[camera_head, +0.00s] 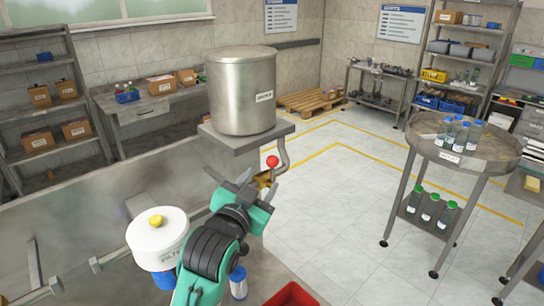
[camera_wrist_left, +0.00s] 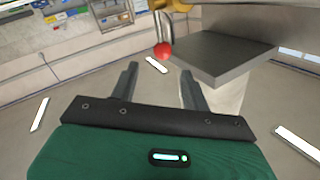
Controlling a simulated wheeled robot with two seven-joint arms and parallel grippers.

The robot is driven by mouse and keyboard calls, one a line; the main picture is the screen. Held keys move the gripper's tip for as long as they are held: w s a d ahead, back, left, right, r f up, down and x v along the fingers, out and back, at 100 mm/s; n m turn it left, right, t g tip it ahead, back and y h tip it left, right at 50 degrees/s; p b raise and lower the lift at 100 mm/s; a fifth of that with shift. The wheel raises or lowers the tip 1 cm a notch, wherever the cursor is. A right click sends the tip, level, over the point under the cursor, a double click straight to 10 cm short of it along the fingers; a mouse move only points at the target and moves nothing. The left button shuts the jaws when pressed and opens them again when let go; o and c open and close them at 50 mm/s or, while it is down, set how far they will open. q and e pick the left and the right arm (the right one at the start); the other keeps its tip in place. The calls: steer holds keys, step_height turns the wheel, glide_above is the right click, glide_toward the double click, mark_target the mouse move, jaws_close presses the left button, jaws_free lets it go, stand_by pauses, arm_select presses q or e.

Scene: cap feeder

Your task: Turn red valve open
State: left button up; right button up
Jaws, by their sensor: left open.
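The red valve knob (camera_head: 272,161) sits on the bent pipe (camera_head: 283,155) under the large metal tank (camera_head: 243,92), by the corner of the tank's shelf. In the left wrist view the red knob (camera_wrist_left: 163,50) is just beyond my fingers, near the shelf's left corner. My left gripper (camera_head: 254,178) is open and empty, its fingertips close to the brass valve body (camera_head: 263,181) below the knob. The left wrist view shows the gripper's fingers (camera_wrist_left: 158,68) spread apart with nothing between them. The gripper partly hides the valve body. My right gripper does not show.
The metal shelf (camera_wrist_left: 225,58) juts out beside my left fingers. A white filter housing (camera_head: 158,240) with a yellow knob stands lower left. A red bin (camera_head: 292,294) is at the bottom. A round table (camera_head: 480,150) with bottles stands right, with open floor between.

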mark_target(270, 164)
arm_select(q)
steer(key=x, duration=0.2)
steer(key=p+x, duration=0.1)
steer(key=shift+w+a+r, duration=0.1)
steer(key=shift+w+a, duration=0.15)
steer(key=shift+w, duration=0.2)
steer(key=p+x, duration=0.2)
steer(key=x, duration=0.3)
steer(key=shift+s+d, duration=0.1)
steer(key=shift+w+p, duration=0.35)
steer(key=shift+w, duration=0.15)
steer(key=shift+d, duration=0.15)
steer(key=c, duration=0.4)
jaws_close()
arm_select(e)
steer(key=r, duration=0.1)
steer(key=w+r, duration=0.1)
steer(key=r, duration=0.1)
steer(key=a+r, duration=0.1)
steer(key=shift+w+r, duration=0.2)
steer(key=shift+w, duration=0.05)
